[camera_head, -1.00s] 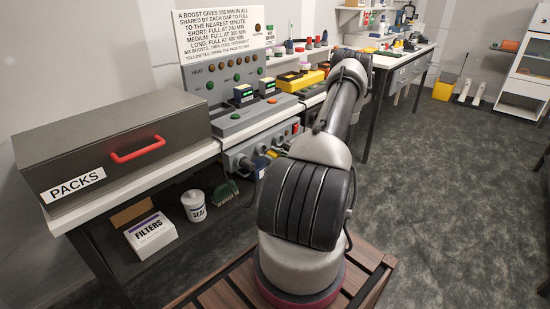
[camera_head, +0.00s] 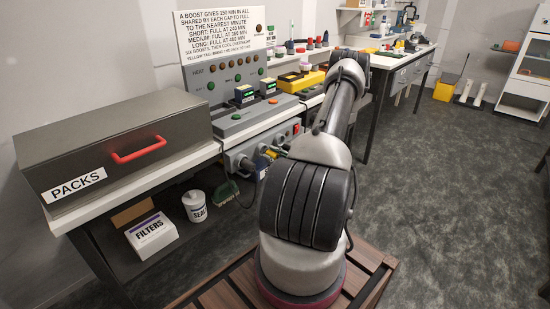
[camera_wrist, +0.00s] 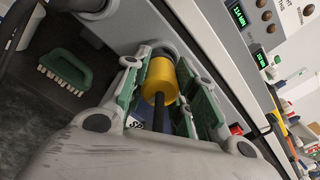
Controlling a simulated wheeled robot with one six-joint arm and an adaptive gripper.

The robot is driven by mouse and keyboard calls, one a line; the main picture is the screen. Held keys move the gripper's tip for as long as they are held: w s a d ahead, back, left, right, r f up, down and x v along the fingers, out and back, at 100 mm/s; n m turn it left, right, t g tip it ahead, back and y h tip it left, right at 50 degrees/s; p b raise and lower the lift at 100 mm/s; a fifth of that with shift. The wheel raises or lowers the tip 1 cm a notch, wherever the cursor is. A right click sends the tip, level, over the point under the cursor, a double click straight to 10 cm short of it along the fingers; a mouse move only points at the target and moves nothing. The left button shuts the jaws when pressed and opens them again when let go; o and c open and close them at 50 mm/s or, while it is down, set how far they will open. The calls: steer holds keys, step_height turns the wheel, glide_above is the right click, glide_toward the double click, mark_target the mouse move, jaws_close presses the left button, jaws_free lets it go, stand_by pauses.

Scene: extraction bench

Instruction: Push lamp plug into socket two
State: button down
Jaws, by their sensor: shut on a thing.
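My gripper (camera_wrist: 168,78) is shut on a yellow plug (camera_wrist: 158,76), with a green-padded finger on each side of it. A black cable (camera_wrist: 159,112) runs from the plug toward the camera. The plug's front end faces a round grey fitting on the socket panel; whether it is inside cannot be told. In the head view the grey socket panel (camera_head: 236,160) hangs under the bench's front edge, and yellow parts show at its face beside my arm. My arm hides much of that area. The socket numbers cannot be read.
The bench holds a grey PACKS box (camera_head: 110,140) with a red handle and a heat control panel (camera_head: 226,76). Below are a FILTERS box (camera_head: 151,234), a white tub (camera_head: 195,206) and a green brush (camera_wrist: 68,70). Open floor lies to the right.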

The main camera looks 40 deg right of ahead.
steer(key=shift+w+a, duration=0.1)
steer(key=shift+w, duration=0.75)
steer(key=c, duration=1.1)
jaws_free()
steer(key=s, duration=0.8)
steer(key=s+d, duration=0.1)
steer(key=s, duration=0.3)
